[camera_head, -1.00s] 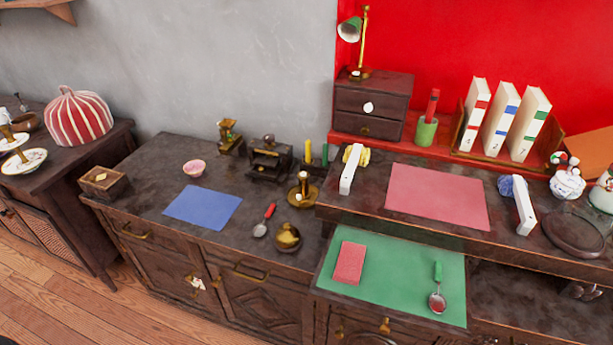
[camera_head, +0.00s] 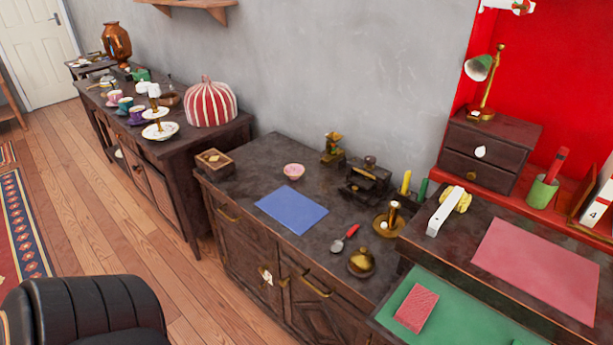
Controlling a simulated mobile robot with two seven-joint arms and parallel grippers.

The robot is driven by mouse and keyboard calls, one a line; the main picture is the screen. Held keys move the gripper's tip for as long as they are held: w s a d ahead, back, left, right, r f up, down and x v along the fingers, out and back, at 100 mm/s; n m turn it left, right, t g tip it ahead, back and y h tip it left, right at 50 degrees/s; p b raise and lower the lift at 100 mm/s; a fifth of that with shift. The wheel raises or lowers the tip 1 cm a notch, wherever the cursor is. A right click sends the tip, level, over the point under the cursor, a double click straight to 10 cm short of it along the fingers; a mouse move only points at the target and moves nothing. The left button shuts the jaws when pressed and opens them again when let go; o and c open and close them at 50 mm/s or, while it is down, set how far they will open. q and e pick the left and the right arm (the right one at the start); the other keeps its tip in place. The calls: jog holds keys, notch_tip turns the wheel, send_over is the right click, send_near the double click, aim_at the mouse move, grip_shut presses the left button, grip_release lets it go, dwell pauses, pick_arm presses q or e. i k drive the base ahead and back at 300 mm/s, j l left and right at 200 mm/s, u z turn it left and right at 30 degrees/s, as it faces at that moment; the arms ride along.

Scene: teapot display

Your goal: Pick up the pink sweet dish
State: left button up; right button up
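The pink sweet dish (camera_head: 293,171) is a small round pink bowl. It stands on the dark wooden cabinet top (camera_head: 330,218), just behind the blue mat (camera_head: 291,210) and apart from it. Neither of my grippers shows in the head view.
A small wooden box (camera_head: 214,162) sits left of the dish. A brass grinder (camera_head: 332,148), a dark ornate piece (camera_head: 367,180), a candle holder (camera_head: 388,222), a red-handled spoon (camera_head: 345,238) and a brass pot (camera_head: 361,262) stand to the right. A black chair (camera_head: 85,310) is at front left.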

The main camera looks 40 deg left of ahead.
aim_at(294, 171)
jog(key=l+u, duration=0.15)
jog(key=u, duration=0.25)
jog(key=l+u, duration=0.2)
jog(key=u, duration=0.2)
jog(key=i, duration=0.05)
